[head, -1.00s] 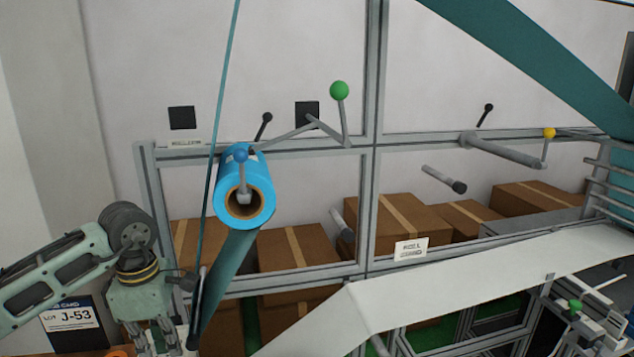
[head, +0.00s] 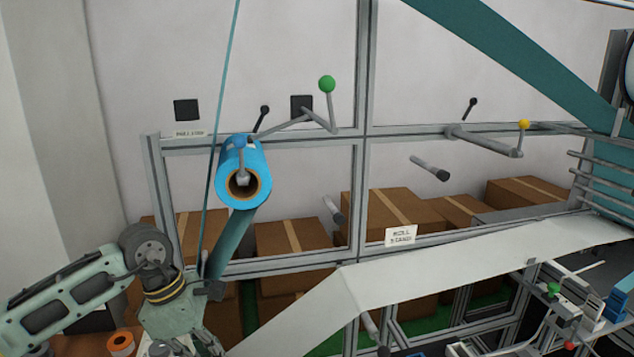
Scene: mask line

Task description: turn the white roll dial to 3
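I cannot make out a white roll dial or any numbers on one. The long white web (head: 440,265) runs across the lower right over rollers. A blue roll (head: 243,172) sits on the metal frame, with a teal strip passing beside it. My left gripper (head: 196,346) is at the bottom edge, below and left of the blue roll. Its fingers point down and are partly cut off, so I cannot tell whether they are open or shut. My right gripper is out of view.
The metal frame (head: 366,130) carries a green-knobbed lever (head: 327,84) and a yellow-knobbed lever (head: 523,125). A white label (head: 400,234) hangs on its lower rail. Brown boxes (head: 394,208) are stacked behind. An orange-and-white roll (head: 121,343) lies at the lower left.

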